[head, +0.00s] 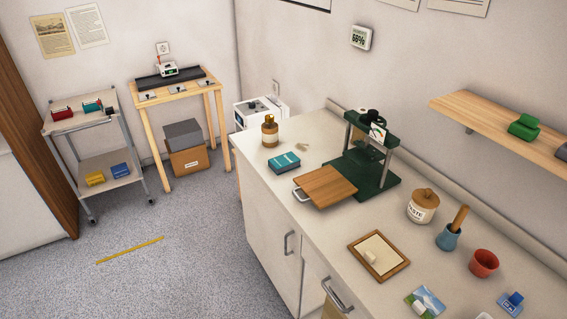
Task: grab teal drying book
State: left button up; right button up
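A teal book (284,163) lies flat on the pale counter, near its far left end. It is closed, with a light label on its cover. A wooden board (326,187) with a metal handle lies to its right, in the green press. An amber bottle (269,131) stands behind the book. Neither of my grippers shows in the head view, so I cannot see where they are relative to the book.
The counter (318,132) also holds a paste jar (422,206), a blue pot with a brush (448,236), a red cup (484,263) and a framed tray (379,256). A wooden shelf (470,115) overhangs at right. A cart (98,128) stands far left. The floor (170,270) is mostly clear.

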aim_at(286, 162)
jog(key=i+j+z, duration=0.65)
jog(key=j, duration=0.35)
jog(key=i+j+z, duration=0.25)
jog(key=j, duration=0.2)
jog(key=i+l, duration=0.05)
